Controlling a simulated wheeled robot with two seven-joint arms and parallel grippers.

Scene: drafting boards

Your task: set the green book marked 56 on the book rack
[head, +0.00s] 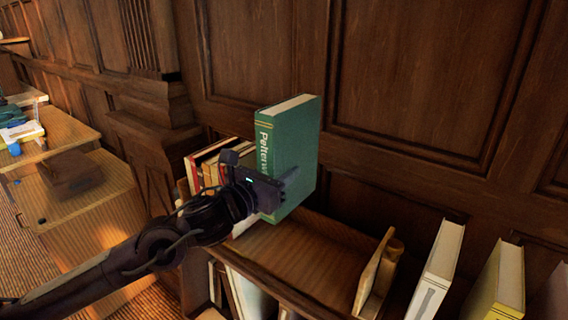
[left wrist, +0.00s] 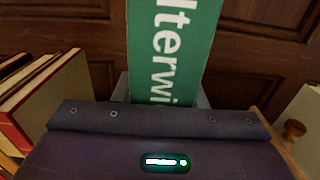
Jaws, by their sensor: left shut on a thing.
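A green book (head: 297,150) with lettering on its spine is held upright by my left gripper (head: 280,188). The gripper is shut on the lower part of the book, and the green spine (left wrist: 170,50) fills the middle of the left wrist view. No number 56 is visible. The book is in the air above the bare shelf of the wooden book rack (head: 285,258), between a row of books on the left and a wooden bookend on the right. My right gripper is in neither view.
Several red and pale books (head: 207,163) stand at the rack's left end. A wooden bookend (head: 376,275) with a knob is at the right, then a white book (head: 437,270) and a yellow book (head: 498,285). Panelled wall is close behind. A desk with a brown box (head: 70,173) is at far left.

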